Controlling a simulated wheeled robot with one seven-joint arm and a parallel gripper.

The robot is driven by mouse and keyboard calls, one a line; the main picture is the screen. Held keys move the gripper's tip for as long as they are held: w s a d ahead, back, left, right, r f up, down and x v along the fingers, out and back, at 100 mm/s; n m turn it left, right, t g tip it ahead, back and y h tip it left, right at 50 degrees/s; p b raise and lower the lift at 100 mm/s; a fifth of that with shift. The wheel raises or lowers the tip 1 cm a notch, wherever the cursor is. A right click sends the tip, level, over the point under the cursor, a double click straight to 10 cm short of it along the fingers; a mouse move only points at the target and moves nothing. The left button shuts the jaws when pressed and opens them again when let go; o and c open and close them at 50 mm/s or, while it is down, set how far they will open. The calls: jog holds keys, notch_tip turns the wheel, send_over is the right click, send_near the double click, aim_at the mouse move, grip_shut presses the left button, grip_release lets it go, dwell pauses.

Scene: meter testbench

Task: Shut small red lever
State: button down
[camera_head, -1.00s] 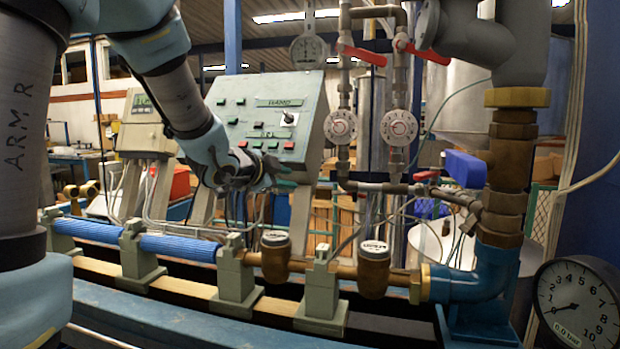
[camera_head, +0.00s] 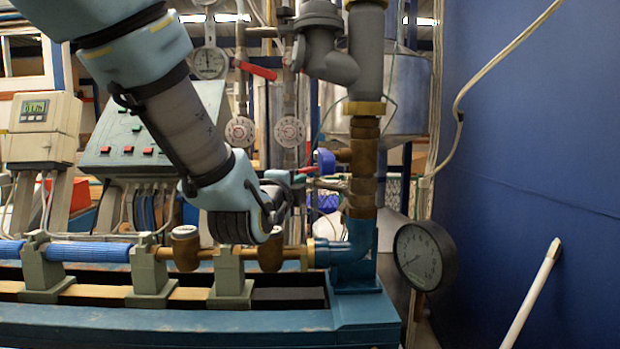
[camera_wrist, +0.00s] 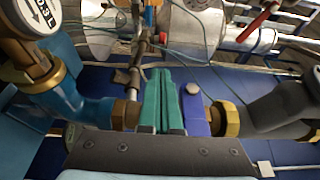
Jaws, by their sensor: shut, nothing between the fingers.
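The small red lever (camera_head: 306,169) shows as a short red piece on the thin pipework, left of the blue valve handle (camera_head: 326,162). My gripper (camera_head: 299,180) is right at it in the head view, partly covering that pipework. In the wrist view the green fingers (camera_wrist: 161,100) are together with nothing between them. The blue handle (camera_wrist: 193,110) is close at their right. A small red bit (camera_wrist: 163,38) shows just beyond the fingertips; most of the lever is hidden there. I cannot tell whether the fingers touch it.
A larger red lever (camera_head: 257,70) sits higher on the vertical pipes. A thick brass and grey pipe (camera_head: 363,165) stands right of my gripper. A pressure gauge (camera_head: 424,257) is at lower right. Brass meters (camera_head: 186,248) line the bench below my arm.

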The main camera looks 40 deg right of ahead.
aim_at(311, 169)
jog(key=p+x, duration=0.3)
jog(key=x, duration=0.6)
jog(key=shift+w+d, duration=0.25)
jog(key=shift+d, duration=0.05)
jog(key=shift+w+a+f+m+g+h+b, duration=0.1)
jog(key=shift+w+a+m+g+h+b, duration=0.2)
jog(key=shift+m+g+b, duration=0.35)
jog(key=shift+w+a+m+g+h+b, duration=0.2)
jog(key=shift+w+m+g+h+b, duration=0.2)
jog(key=shift+g+b, duration=0.45)
jog(key=w+m+g+h+b, duration=0.1)
jog(key=w+m+g+b, duration=0.2)
jog(key=w+g+b, duration=0.2)
jog(key=shift+w+a+r+m+b, duration=0.2)
jog(key=shift+w+a+m+b, duration=0.2)
jog(key=shift+w, duration=0.3)
